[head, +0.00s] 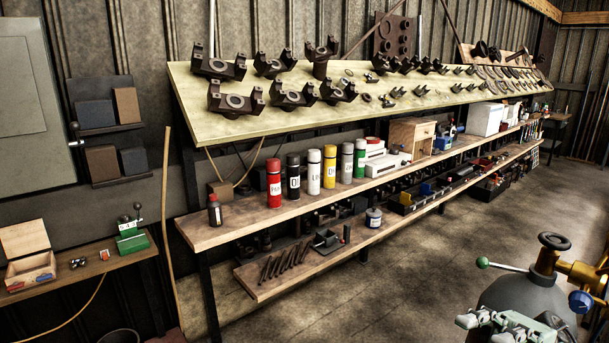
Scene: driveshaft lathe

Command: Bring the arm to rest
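At the bottom right corner a pale grey-green jointed metal part (510,328) is cut off by the picture's lower edge.
A long shelf unit runs along the wall; its sloped top board (330,115) bears dark yokes and rings. Spray cans stand on its middle shelf (235,232). A small bench (75,275) is at left. The concrete floor (420,265) in front is clear.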

